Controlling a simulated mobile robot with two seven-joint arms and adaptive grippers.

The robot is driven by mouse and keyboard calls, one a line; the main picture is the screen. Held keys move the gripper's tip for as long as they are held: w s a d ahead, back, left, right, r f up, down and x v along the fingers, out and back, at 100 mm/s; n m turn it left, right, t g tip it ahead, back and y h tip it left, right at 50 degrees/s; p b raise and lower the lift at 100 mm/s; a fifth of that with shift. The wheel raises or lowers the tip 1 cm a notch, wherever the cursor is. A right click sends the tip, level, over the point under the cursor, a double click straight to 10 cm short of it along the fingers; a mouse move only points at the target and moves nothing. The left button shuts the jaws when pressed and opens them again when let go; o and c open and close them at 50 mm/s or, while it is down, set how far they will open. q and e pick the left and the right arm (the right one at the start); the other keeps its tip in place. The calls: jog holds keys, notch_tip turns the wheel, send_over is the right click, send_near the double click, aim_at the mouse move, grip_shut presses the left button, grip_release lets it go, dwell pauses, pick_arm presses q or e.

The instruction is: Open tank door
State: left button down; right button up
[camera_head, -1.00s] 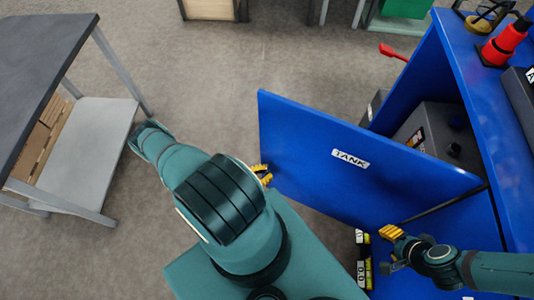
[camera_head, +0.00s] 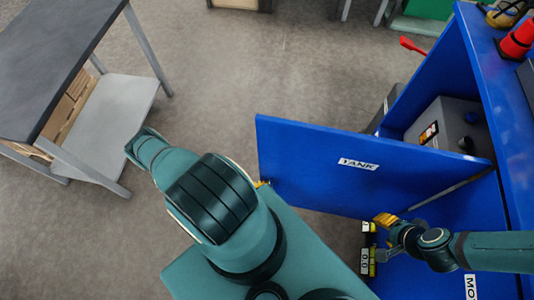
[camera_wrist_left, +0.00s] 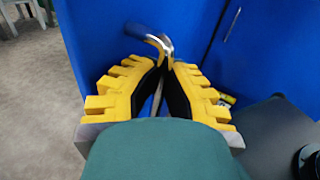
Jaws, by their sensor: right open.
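The blue tank door (camera_head: 300,160), with its white TANK label (camera_head: 358,164), stands swung out from the blue cabinet (camera_head: 490,100). Behind it a grey tank (camera_head: 450,125) shows inside. My left gripper (camera_head: 263,184) is at the door's free edge, mostly hidden behind my left arm. In the left wrist view, its yellow fingers (camera_wrist_left: 167,62) come together around a silver, hooked door handle (camera_wrist_left: 148,38), against the blue panel. My right gripper (camera_head: 384,219), with yellow fingers, is open and empty just below the door's lower edge.
A dark-topped table (camera_head: 60,50) with a lower shelf (camera_head: 110,110) stands at the left. A red handle (camera_head: 410,45) sticks out beyond the cabinet. A red cone (camera_head: 518,38) stands on the cabinet. Carpet (camera_head: 240,80) between table and door is clear.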

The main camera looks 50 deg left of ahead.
pick_arm(q)
jog(key=shift+s, duration=0.35)
jog(key=c, duration=1)
grip_release()
jog(key=shift+d, duration=0.15)
jog(key=v, duration=1.2)
